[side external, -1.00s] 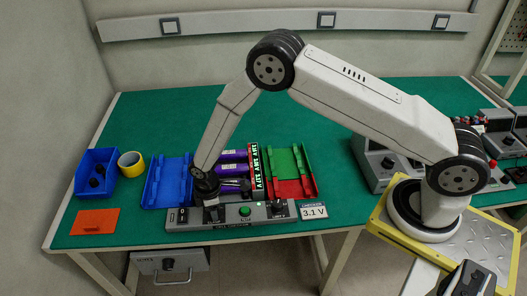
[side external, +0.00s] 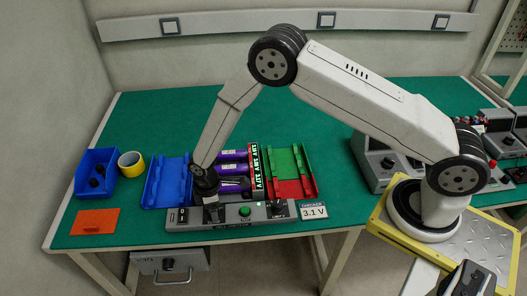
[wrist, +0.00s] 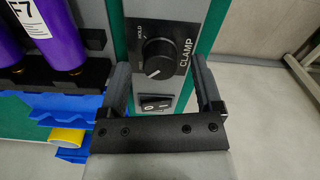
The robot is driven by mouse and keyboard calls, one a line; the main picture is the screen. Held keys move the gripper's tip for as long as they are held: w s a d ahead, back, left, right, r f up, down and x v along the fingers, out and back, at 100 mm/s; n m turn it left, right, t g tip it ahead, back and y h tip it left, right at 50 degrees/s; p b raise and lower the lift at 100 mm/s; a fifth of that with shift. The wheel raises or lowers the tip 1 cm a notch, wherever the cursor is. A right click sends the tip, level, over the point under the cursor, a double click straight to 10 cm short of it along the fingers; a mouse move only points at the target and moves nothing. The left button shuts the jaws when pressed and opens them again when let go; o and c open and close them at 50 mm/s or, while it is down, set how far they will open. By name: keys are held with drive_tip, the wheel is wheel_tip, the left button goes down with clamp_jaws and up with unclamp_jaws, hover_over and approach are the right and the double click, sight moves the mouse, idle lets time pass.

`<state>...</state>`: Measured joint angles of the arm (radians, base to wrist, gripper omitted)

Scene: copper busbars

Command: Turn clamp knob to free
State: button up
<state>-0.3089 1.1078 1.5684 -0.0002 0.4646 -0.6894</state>
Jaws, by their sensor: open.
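The black round clamp knob (wrist: 163,58) sits on a black plate marked CLAMP and HOLD in the wrist view. Its white pointer mark points down and slightly left in the picture. My gripper (wrist: 160,72) is open, with one finger on each side of the knob and visible gaps to it. I cannot tell its exact height above the knob. In the side view my gripper (side external: 208,200) points down over the left part of the grey control panel (side external: 240,222), and it largely hides the knob.
A rocker switch (wrist: 155,103) lies close to the knob. A green button (side external: 245,211) is on the panel.

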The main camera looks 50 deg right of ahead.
drive_tip(key=shift+r, duration=3.4)
drive_tip(key=shift+d, duration=0.1)
drive_tip(key=shift+d+r, duration=0.15)
drive_tip(key=shift+r, duration=0.15)
drive_tip(key=s+d+r+m+t, duration=0.2)
drive_tip(key=s+d+r+m, duration=0.9)
drive_tip(key=s+d+r, duration=0.3)
drive_tip(key=s+r, duration=0.1)
drive_tip(key=s, duration=0.2)
drive_tip(key=shift+r+t, duration=0.2)
drive_tip(key=shift+t, duration=0.1)
